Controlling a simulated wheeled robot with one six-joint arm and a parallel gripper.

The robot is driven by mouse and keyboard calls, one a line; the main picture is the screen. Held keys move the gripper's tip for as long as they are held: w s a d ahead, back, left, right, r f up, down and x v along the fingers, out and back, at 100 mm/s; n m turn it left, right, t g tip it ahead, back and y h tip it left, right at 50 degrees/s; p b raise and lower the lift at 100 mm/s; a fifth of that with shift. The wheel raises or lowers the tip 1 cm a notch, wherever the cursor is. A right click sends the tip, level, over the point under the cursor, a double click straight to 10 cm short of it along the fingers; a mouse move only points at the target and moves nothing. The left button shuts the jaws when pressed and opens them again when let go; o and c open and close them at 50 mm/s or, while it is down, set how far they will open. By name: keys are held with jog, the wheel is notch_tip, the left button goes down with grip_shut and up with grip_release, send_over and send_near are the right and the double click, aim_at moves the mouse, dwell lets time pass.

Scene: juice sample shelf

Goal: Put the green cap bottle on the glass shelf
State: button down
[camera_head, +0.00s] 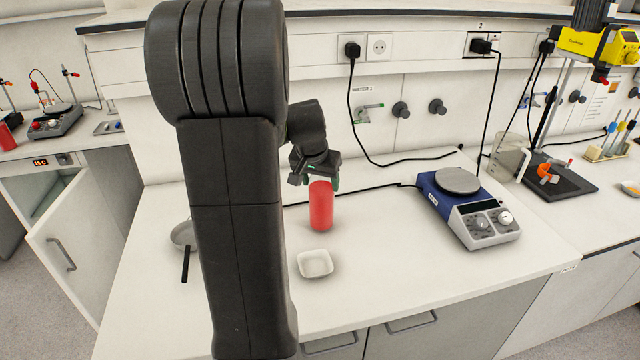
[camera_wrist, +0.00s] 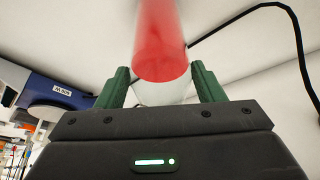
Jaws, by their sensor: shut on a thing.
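A red bottle (camera_head: 321,207) is upright at the white bench's middle, below my gripper (camera_head: 321,178). In the wrist view the red body (camera_wrist: 161,45) is between the green fingers of my gripper (camera_wrist: 160,85), with a pale end nearest the palm. My gripper is shut on the bottle's top from above. The cap is mostly hidden by the fingers, so I cannot make out its colour. I cannot tell whether the bottle's base touches the bench. I cannot make out a glass shelf in either view.
A small white dish (camera_head: 315,264) is in front of the bottle. A blue hotplate stirrer (camera_head: 468,208) stands to the right, with a black cable (camera_head: 372,140) running behind. Bench between dish and stirrer is clear.

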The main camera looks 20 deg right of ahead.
jog(key=shift+f, duration=0.6)
jog(key=shift+f, duration=0.2)
jog(key=shift+c, duration=1.8)
grip_release()
jog(key=shift+r, duration=0.1)
